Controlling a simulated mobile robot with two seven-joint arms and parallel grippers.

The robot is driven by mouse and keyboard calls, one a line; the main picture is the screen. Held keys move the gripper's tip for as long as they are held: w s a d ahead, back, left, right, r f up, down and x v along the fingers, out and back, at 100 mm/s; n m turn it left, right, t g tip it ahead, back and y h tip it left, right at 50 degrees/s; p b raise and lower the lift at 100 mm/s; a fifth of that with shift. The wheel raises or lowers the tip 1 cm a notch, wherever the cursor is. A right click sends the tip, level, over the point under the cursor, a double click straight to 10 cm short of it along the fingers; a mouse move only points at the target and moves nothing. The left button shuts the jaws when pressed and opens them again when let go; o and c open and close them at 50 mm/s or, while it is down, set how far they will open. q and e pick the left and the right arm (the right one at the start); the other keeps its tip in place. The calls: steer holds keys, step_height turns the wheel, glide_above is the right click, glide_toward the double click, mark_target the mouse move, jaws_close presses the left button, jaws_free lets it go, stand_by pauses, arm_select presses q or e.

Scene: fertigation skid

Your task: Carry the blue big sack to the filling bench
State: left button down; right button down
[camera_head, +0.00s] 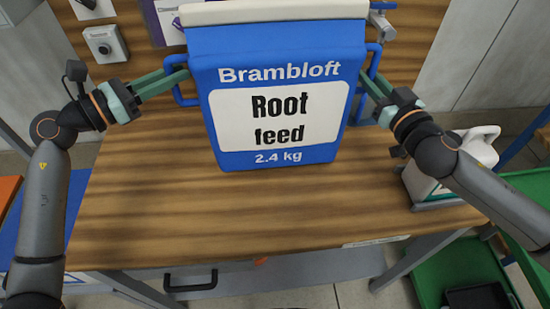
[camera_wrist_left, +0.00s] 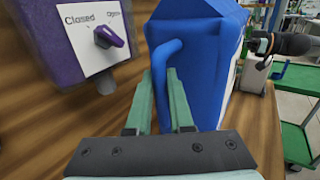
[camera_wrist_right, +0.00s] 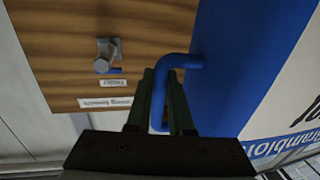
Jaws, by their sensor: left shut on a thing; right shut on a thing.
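My left gripper (camera_head: 180,76) is shut on the blue loop handle on the sack's left side, and that handle (camera_wrist_left: 164,58) shows between the fingers in the left wrist view. My right gripper (camera_head: 369,84) is shut on the right-side handle, which shows in the right wrist view (camera_wrist_right: 180,61). The sack's back is hidden.
A knob box (camera_head: 105,44) is at the back left; in the left wrist view a purple valve panel (camera_wrist_left: 92,35) is close to the sack. A grey tap (camera_wrist_right: 103,55) is behind right. A white jug (camera_head: 478,147) stands at the right edge. The bench front is clear.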

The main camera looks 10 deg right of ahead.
mark_target(177, 97)
steer(key=shift+a+r, duration=0.1)
steer(key=shift+a, duration=0.05)
